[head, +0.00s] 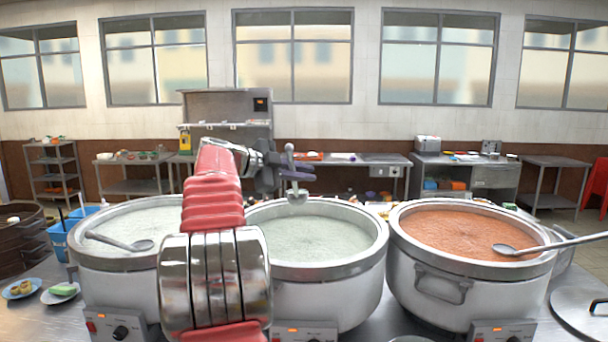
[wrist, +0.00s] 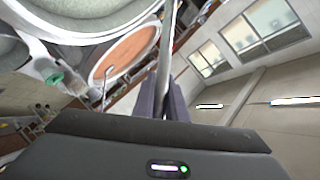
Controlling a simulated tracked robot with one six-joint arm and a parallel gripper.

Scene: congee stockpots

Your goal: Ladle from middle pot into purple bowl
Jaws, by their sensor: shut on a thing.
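My gripper (head: 293,174) is above the back part of the middle pot (head: 335,270) and is shut on a metal ladle. The ladle's handle (wrist: 166,48) runs up between the dark purple-grey fingers (wrist: 165,100) in the wrist view. In the head view, the ladle's small metal end (head: 297,195) shows just below the fingers, over the pot's back rim; whether it holds congee I cannot tell. The middle pot holds pale greenish-white congee (head: 312,237). My red arm covers its left side. I cannot make out a purple bowl in either view.
The left pot (head: 120,270) holds pale congee with a ladle (head: 122,242) in it. The right pot (head: 435,285) holds orange-red congee with another ladle (head: 540,245). Small plates (head: 60,293) lie at far left. A metal lid (head: 580,315) lies at far right.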

